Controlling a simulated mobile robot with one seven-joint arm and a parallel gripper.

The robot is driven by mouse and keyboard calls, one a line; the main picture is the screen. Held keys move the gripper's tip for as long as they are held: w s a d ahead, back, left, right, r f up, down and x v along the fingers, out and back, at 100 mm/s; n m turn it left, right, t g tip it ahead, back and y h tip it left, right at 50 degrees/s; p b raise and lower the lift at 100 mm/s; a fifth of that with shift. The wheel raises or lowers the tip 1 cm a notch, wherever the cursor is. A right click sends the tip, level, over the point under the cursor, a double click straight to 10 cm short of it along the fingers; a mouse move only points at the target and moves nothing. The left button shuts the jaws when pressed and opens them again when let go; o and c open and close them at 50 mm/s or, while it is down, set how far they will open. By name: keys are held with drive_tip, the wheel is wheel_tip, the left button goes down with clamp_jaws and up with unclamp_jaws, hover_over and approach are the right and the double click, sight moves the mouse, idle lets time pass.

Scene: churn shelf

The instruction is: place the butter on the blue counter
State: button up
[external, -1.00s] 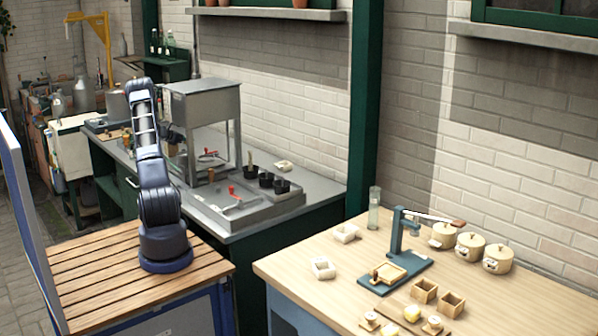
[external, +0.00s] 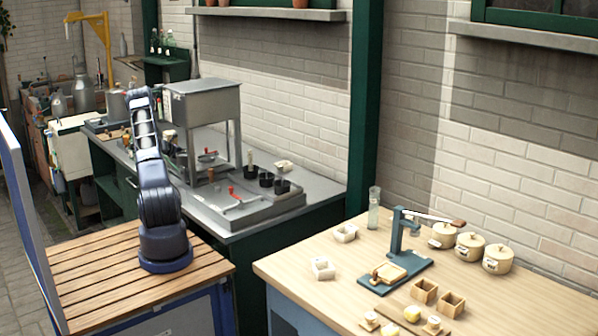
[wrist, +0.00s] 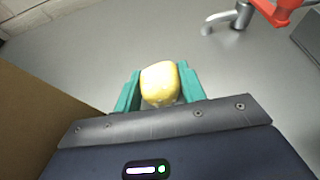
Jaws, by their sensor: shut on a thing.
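The butter (wrist: 160,82), a rounded pale yellow lump, sits between the two teal fingers of my gripper (wrist: 159,76) in the wrist view. The gripper is shut on it, above a grey surface. In the external view my arm reaches over the grey counter; the gripper and the held butter are too small and partly covered to make out clearly. The counter with the blue side (external: 302,316) and a pale wooden top stands at the front right, well away from my gripper.
The grey worktop (external: 325,181) carries a metal hooded stand (external: 205,103), black cups and a sunken tray with red handles. The wooden top holds a blue press (external: 398,240), lidded pots (external: 470,245), small wooden boxes, white dishes and yellow lumps. Its front left is clear.

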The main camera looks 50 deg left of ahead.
drive_tip(key=shift+f, duration=0.15)
drive_tip(key=o, duration=1.1)
drive_tip(key=shift+c, duration=0.2)
drive_tip(key=shift+r, duration=0.25)
drive_tip(key=v, duration=1.1)
drive_tip(key=shift+o, duration=0.5)
drive_tip(key=shift+s+r, duration=0.2)
drive_tip(key=shift+s, duration=0.25)
